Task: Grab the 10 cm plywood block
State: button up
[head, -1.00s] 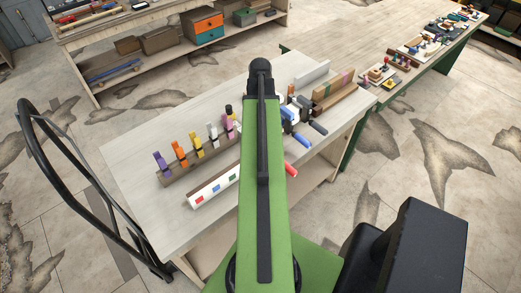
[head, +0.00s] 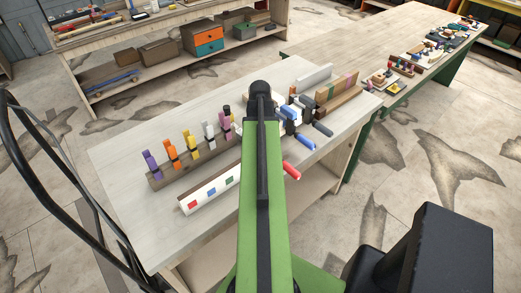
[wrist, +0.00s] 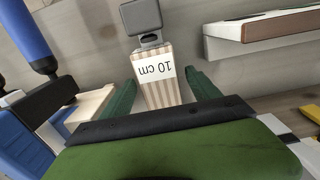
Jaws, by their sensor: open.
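The plywood block (wrist: 157,92) shows in the wrist view, with pale and brown stripes and a white label reading "10 cm", upside down. My gripper (wrist: 160,80) is open, with one dark green finger on each side of the block. I cannot tell whether either finger touches it. A grey metal-looking piece (wrist: 145,22) stands at the block's far end. In the head view my green arm hides the gripper and the block.
The wrist view shows a blue-handled clamp (wrist: 38,45) close on the left and a white-edged brown piece (wrist: 270,28) at upper right. In the head view, a rail of coloured clamps (head: 190,158) and a white bar (head: 208,194) lie on the workbench (head: 125,165) left of my arm.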

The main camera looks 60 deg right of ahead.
jog(key=shift+r, duration=0.1)
jog(key=c, duration=1.5)
